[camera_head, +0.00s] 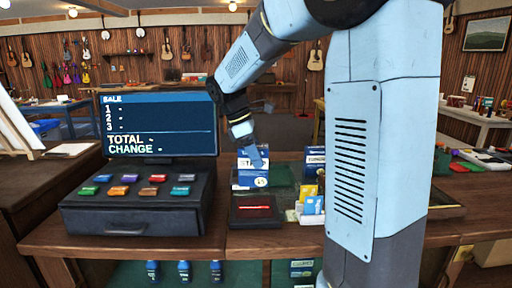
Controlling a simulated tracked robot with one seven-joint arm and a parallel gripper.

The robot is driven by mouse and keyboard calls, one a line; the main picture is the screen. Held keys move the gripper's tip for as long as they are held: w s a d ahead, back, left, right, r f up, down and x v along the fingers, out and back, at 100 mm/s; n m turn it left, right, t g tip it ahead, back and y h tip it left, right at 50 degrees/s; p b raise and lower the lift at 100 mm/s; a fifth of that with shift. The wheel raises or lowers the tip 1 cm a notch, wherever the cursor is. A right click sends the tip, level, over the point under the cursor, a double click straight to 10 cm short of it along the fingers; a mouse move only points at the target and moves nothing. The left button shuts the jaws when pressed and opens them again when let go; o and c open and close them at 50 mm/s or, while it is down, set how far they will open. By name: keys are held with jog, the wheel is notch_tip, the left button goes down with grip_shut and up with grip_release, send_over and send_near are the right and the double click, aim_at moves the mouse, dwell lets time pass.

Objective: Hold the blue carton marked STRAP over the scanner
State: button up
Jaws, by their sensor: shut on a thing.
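A blue and white carton (246,179), its lettering partly hidden by my fingers, shows in the head view right of the till. My gripper (254,157) points down from the arm and is shut on the carton's upper part. The scanner (242,220), a dark block with a glowing red line on top, sits on the counter just below the carton in the picture. The carton is upright; I cannot tell its exact height or distance from the scanner.
The till (140,215) with its lit sale screen (160,122) stands left of the scanner. Small yellow, white and blue packs (312,205) and a blue carton (314,161) stand to the right. Bare wooden counter (285,242) lies in front.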

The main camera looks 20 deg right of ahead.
aim_at(256, 172)
jog(key=shift+s+f, duration=0.1)
jog(key=shift+f, duration=2.85)
jog(key=shift+r, duration=0.1)
jog(key=shift+r, duration=4.45)
